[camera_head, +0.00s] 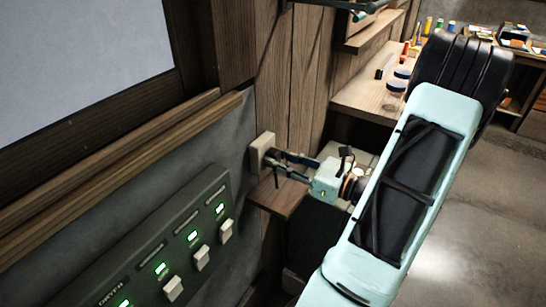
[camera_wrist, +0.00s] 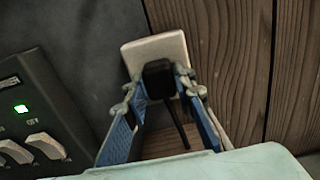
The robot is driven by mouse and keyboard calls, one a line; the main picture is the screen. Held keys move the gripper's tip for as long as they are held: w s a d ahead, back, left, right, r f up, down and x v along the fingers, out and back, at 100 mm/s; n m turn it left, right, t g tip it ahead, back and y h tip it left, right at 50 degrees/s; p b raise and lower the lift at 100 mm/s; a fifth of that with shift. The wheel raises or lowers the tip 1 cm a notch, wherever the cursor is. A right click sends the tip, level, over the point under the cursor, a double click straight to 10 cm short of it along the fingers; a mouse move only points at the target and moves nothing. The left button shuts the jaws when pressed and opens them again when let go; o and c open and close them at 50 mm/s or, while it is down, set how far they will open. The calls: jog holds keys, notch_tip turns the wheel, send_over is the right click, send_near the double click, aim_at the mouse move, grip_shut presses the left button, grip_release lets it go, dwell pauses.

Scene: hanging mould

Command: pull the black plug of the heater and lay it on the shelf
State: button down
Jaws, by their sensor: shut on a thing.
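The black plug (camera_wrist: 158,74) sits against the pale wall socket (camera_wrist: 152,50) in the wrist view, with its black cord (camera_wrist: 181,128) hanging down. How deep its pins sit is hidden. My gripper (camera_wrist: 160,88) is shut on the plug, one blue finger on each side. In the head view my gripper (camera_head: 281,160) reaches from the right to the socket (camera_head: 262,151), and its fingers largely hide the plug. A small wooden shelf (camera_head: 277,197) lies just below the socket; it also shows between the fingers in the wrist view (camera_wrist: 160,144).
A dark panel (camera_head: 150,250) with white switches and lit green lamps is on the wall at the lower left. A wooden workbench (camera_head: 365,96) with jars and tools stands behind. A wall of wooden planks (camera_head: 290,90) rises beside the socket.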

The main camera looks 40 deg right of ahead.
jog(key=v, duration=0.6)
jog(key=shift+p, duration=0.4)
dwell(0.6)
jog(key=shift+a, duration=0.15)
